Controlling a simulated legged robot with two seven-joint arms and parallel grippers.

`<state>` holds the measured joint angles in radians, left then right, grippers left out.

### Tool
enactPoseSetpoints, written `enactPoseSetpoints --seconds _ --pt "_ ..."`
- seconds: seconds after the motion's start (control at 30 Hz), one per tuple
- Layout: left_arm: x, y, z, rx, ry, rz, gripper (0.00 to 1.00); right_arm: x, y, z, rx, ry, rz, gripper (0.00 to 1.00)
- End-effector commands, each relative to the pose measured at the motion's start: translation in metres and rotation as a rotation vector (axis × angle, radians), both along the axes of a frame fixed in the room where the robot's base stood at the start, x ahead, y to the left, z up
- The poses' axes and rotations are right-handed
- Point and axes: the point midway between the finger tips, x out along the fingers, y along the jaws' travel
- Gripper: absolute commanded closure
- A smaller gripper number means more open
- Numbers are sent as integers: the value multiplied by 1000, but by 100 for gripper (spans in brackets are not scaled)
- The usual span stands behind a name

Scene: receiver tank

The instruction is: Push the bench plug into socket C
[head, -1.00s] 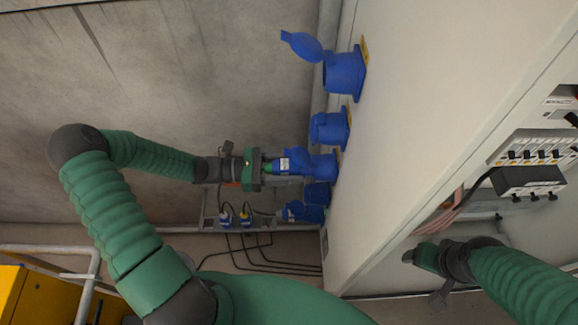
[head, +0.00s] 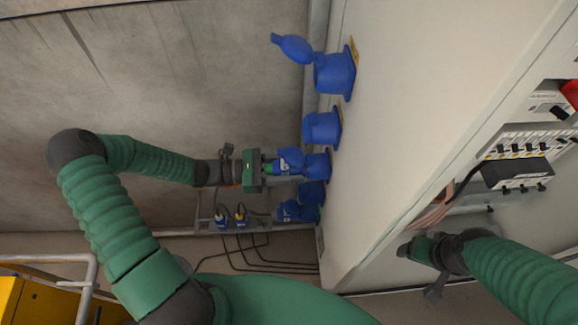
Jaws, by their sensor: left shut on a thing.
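My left gripper (head: 270,168) comes in from the left and points right at the cabinet's row of blue sockets. It is shut on the bench plug (head: 282,168), a blue body with a small white label, partly hidden by the fingers. The plug is in line with the third blue socket from the top (head: 318,166), close against its mouth. I cannot tell how far in it sits. A blue flap shows just above the plug. No socket letter is readable. My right gripper (head: 414,248) is at the lower right, away from the sockets; its jaw opening is unclear.
The top socket (head: 333,74) has its lid open; another socket (head: 322,128) sits below it. More blue fittings (head: 300,210) are below the plug. A rack (head: 206,225) holds two plugs with black cables. The pale cabinet (head: 400,120) fills the right; breakers (head: 530,140) are beyond.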

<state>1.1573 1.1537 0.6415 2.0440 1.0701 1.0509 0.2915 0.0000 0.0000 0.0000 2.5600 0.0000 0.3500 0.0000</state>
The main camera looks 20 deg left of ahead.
Motion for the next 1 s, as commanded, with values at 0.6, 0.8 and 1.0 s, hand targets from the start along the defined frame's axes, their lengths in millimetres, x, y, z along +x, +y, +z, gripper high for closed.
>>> enactPoseSetpoints --seconds 0.6,0.8,1.0 --pt "0 -3 1 -3 -1 -3 26 0 0 1 0 0 0 27" --pt "1 -2 0 -2 -1 -2 26 0 0 1 0 0 0 27" --pt "-7 17 -1 0 -3 2 26 0 0 -3 0 0 0 27"
